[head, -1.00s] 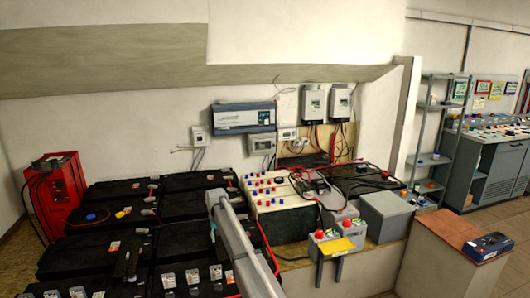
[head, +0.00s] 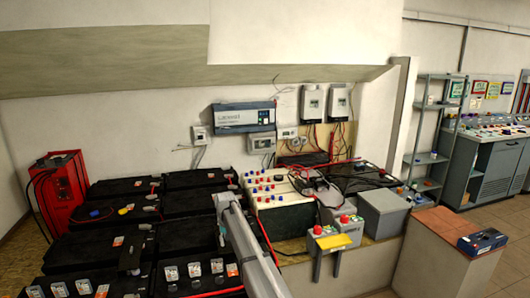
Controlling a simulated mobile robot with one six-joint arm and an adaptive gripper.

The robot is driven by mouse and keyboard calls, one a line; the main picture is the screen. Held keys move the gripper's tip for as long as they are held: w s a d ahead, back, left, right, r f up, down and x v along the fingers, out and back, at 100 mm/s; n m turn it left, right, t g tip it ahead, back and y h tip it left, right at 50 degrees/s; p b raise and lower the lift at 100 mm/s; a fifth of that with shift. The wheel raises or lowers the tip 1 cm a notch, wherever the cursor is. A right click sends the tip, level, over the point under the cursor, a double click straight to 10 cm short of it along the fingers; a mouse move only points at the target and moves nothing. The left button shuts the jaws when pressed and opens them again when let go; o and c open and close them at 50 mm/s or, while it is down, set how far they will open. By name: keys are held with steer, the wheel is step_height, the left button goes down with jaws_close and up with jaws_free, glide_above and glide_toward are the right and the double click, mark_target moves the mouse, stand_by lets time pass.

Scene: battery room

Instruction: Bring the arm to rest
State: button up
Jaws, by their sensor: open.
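A pale grey link of my arm (head: 250,250) rises from the bottom edge of the head view. It leans left, and its top end is in front of the black batteries and just left of the white battery. My gripper is not visible in this view, so its jaws and anything near them cannot be seen. The arm link hides part of the batteries behind it.
Black batteries (head: 110,250) fill the left, with a red charger (head: 62,195) behind. A white battery (head: 285,218), a grey box (head: 383,215) and a yellow-labelled small battery (head: 333,242) stand right of the arm. A dark box (head: 482,241) lies on a brown-topped block (head: 445,228). Floor shows at right.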

steer(key=s+d+r+m+p, duration=0.1)
steer(key=s+d+m, duration=0.2)
steer(key=s+d, duration=2.9)
steer(key=s, duration=0.4)
steer(key=shift+r+p, duration=0.35)
